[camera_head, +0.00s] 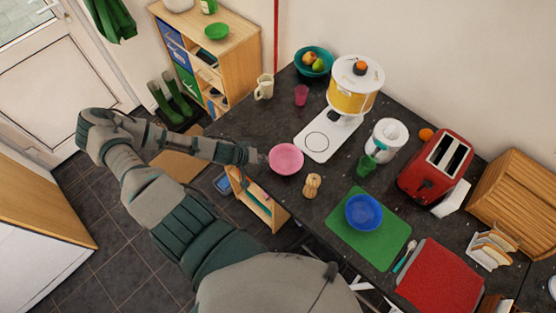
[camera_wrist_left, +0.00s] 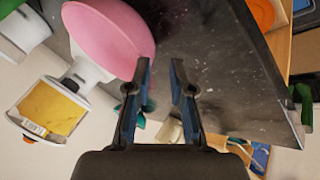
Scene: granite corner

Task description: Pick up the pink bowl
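The pink bowl (camera_head: 286,158) sits on the dark counter near its left edge. In the left wrist view the bowl (camera_wrist_left: 108,35) fills the upper left, and its right edge lies beside and partly behind the tip of the left-hand finger. My left gripper (camera_head: 260,157) reaches in from the left, close to the bowl's left rim. In the left wrist view its two fingers (camera_wrist_left: 160,65) are apart with nothing held between them. I cannot tell whether a finger touches the bowl. My right gripper is not in view.
A peanut-shaped wooden piece (camera_head: 312,185) stands just right of the bowl. A blender-like machine on a white base (camera_head: 317,143) is behind it. A blue bowl (camera_head: 364,211) sits on a green mat (camera_head: 345,238).

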